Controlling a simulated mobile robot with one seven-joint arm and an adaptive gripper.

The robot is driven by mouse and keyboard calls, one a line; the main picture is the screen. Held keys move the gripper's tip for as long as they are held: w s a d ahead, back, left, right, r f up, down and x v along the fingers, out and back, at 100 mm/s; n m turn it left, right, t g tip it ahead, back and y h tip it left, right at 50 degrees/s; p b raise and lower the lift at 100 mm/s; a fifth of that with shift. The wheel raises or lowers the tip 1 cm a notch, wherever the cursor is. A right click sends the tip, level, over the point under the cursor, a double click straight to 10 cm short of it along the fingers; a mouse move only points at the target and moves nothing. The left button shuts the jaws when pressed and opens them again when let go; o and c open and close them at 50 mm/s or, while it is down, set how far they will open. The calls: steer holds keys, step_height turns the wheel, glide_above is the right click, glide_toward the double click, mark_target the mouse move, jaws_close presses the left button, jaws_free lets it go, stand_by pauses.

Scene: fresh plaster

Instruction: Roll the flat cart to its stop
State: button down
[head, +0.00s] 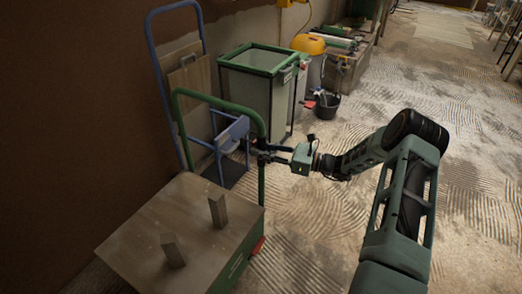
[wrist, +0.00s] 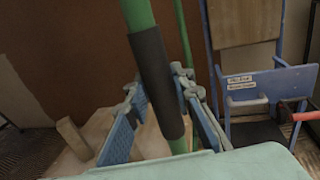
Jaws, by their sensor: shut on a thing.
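The flat cart (head: 148,222) stands at the lower left in the head view, with a pale wooden deck and a green frame. Its green hoop handle (head: 215,101) rises from the far end of the deck. My gripper (head: 259,149) is at the right upright of this handle. In the wrist view my gripper (wrist: 157,84) is shut on the handle's black sleeve (wrist: 157,82), with a blue-padded finger on each side. Two wooden blocks (head: 218,210) (head: 172,250) are on the deck. The cart's wheels are hidden, and I cannot make out a stop.
A blue hand truck (head: 158,75) leans at the brown wall behind the cart. A green-framed bin (head: 255,85), a yellow-topped container (head: 309,46) and a black bucket (head: 326,105) stand beyond. The ridged floor (head: 310,225) to the right is open.

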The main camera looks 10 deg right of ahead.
steer(key=shift+w+d, duration=0.2)
steer(key=shift+d, duration=0.05)
steer(key=c, duration=1.7)
jaws_free()
steer(key=shift+o, duration=0.2)
steer(key=v, duration=1.2)
steer(key=shift+s+a, duration=0.15)
steer(key=shift+a, duration=0.05)
